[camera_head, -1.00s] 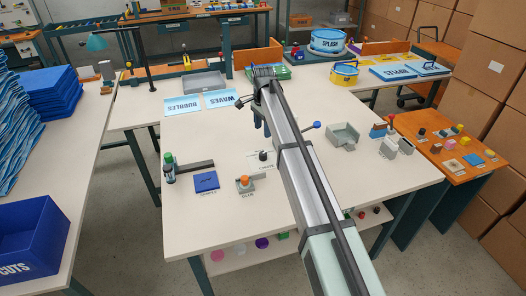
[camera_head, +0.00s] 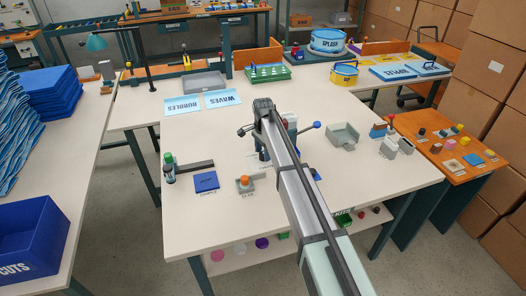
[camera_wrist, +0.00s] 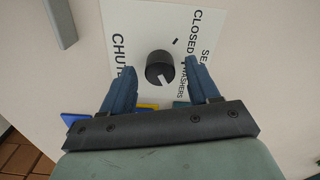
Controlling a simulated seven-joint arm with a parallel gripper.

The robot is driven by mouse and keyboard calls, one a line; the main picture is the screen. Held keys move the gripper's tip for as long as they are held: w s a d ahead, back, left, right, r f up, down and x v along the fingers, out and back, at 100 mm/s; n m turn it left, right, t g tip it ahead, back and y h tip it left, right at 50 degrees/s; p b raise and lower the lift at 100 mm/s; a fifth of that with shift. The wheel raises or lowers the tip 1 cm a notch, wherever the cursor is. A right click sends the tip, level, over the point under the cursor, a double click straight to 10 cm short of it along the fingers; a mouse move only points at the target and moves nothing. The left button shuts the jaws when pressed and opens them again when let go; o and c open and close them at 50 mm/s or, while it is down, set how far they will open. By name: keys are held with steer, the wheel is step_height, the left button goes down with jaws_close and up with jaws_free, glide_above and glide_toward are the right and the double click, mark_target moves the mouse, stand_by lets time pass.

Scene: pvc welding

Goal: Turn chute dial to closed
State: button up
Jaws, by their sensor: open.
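The chute dial (camera_wrist: 160,68) is a round black knob with a white pointer mark, on a white label plate (camera_wrist: 133,22) in the wrist view. The plate reads CHUTE, CLOSED and WASHERS; another word is cut off. The white mark points to the lower right of the picture, towards WASHERS and away from CLOSED. My gripper (camera_wrist: 161,72) is open, with one blue finger on each side of the knob; I cannot tell whether they touch it. In the head view my arm mostly hides the dial and the fingers.
A blue-knobbed lever (camera_head: 316,125) and a grey-green tray (camera_head: 343,136) are to the right.

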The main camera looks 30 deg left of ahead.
steer(key=c, duration=1)
steer(key=shift+c, duration=0.2)
steer(key=shift+n, duration=0.3)
steer(key=n, duration=1.1)
steer(key=shift+n, duration=0.3)
steer(key=n, duration=1.1)
steer(key=shift+n, duration=0.3)
